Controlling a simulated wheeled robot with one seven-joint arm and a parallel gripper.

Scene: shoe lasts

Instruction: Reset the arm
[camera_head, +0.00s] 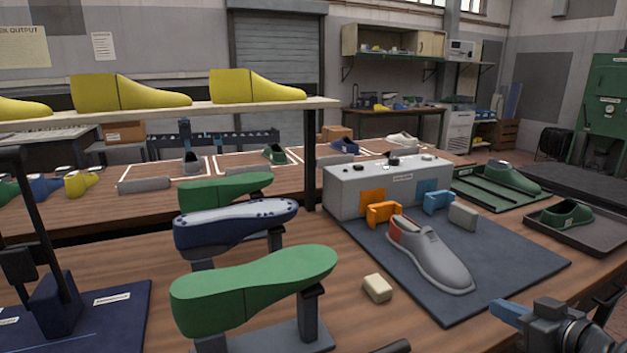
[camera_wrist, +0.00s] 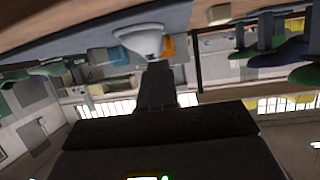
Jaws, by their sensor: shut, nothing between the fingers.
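My gripper (camera_wrist: 156,82) shows in the wrist view as a dark grey column of fingers, closed together with nothing held. The wrist picture is upside down. A grey shoe (camera_head: 432,256) with a red-orange heel rests on a dark blue mat (camera_head: 520,268) in the head view. In the wrist view the pale shoe (camera_wrist: 140,38) shows beyond my fingertips, and an orange clamp (camera_wrist: 169,46) is beside it. I see no contact between the gripper and the shoe. A dark assembly with a blue part, at the head view's lower right, may be my arm; I cannot tell.
A grey control box (camera_head: 350,190) with orange (camera_head: 383,212) and blue (camera_head: 437,201) clamps stands behind the shoe. Green lasts (camera_head: 255,285) and a navy one (camera_head: 235,226) sit on stands at left. A beige block (camera_head: 377,288) lies near the mat. Yellow lasts (camera_head: 255,87) line a shelf.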

